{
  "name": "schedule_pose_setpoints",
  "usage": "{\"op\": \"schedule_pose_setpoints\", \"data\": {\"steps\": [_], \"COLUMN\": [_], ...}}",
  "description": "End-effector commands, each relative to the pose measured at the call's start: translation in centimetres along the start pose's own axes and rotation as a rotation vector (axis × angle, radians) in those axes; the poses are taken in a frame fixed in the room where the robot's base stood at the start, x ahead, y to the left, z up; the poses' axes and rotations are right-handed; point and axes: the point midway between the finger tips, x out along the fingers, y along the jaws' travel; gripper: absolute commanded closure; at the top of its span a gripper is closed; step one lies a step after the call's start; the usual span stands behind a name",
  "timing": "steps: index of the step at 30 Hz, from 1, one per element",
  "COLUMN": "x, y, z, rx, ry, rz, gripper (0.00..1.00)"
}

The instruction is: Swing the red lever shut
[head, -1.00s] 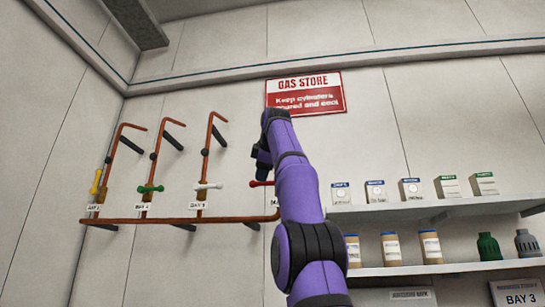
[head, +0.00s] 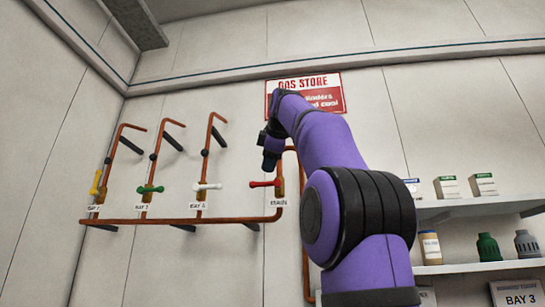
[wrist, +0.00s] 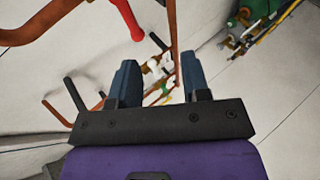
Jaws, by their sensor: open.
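The red lever (head: 264,184) sticks out to the left, nearly level, from a brass valve on the rightmost copper pipe. In the wrist view the red lever (wrist: 126,18) hangs in from the top, ahead of the left finger and apart from it. My gripper (head: 269,165) is just above the red lever in the head view, its fingers pointing down. In the wrist view my gripper (wrist: 160,75) is open, with two blue fingers well apart and nothing held between them. Part of the rightmost pipe is hidden behind my arm.
A white lever (head: 207,186), a green lever (head: 150,189) and a yellow lever (head: 96,182) sit on pipes to the left. A copper manifold pipe (head: 180,221) runs below them. Shelves (head: 470,207) with boxes stand right. A red sign (head: 330,92) hangs behind my arm.

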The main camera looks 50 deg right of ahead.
Motion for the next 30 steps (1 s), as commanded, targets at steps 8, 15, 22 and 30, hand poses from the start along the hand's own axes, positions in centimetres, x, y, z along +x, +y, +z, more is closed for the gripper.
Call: {"op": "schedule_pose_setpoints", "data": {"steps": [8,15,22,30], "x": [-2.3,-2.6,-2.6,-2.6], "y": [-1.4,-1.6,-1.6,-1.7], "z": [0.3,0.4,0.4,0.3], "rx": [0.000,0.000,0.000,0.004], "ry": [0.000,0.000,0.000,0.001], "rz": [-0.001,-0.001,-0.001,-0.004], "gripper": [0.57,0.57,0.57,0.57]}}
